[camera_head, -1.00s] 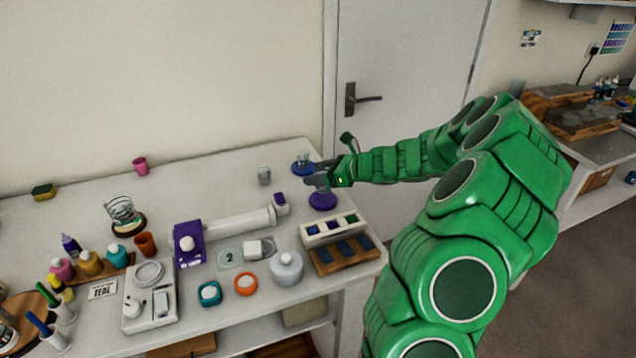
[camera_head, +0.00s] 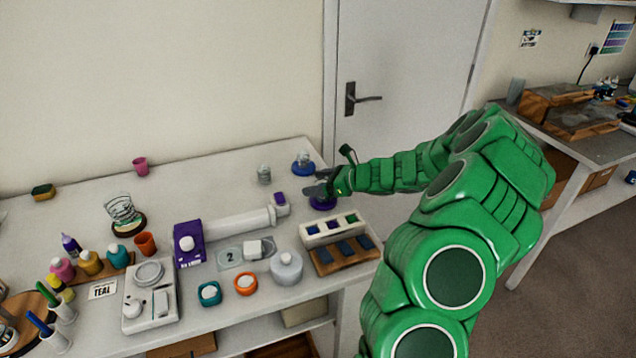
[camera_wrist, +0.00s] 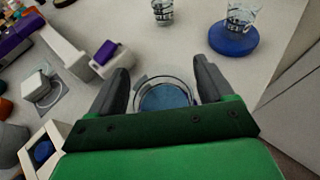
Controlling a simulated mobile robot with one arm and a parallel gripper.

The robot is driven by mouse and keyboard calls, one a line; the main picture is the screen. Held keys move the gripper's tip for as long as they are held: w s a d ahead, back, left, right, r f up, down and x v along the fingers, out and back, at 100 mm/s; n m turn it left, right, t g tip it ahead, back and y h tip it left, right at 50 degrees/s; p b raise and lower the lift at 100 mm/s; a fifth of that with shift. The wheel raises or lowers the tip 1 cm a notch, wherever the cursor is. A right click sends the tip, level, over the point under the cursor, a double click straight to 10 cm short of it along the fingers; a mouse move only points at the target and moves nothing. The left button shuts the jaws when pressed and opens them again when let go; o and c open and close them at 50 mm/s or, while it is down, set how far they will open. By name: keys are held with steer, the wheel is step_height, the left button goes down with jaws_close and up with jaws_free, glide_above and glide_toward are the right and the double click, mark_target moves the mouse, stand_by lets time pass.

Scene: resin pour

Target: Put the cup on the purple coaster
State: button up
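A clear round cup (camera_wrist: 164,97), bluish inside, is between the two fingers of my gripper (camera_wrist: 163,78) in the wrist view.
A blue coaster (camera_head: 304,170) with a clear cup on it (camera_wrist: 240,17) is behind my gripper. Another clear cup (camera_head: 264,174) stands to the left. A white box with colored squares (camera_head: 331,230) is in front. A white tube (camera_head: 238,220) lies to the left.

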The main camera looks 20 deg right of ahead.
steer(key=shift+o, duration=0.7)
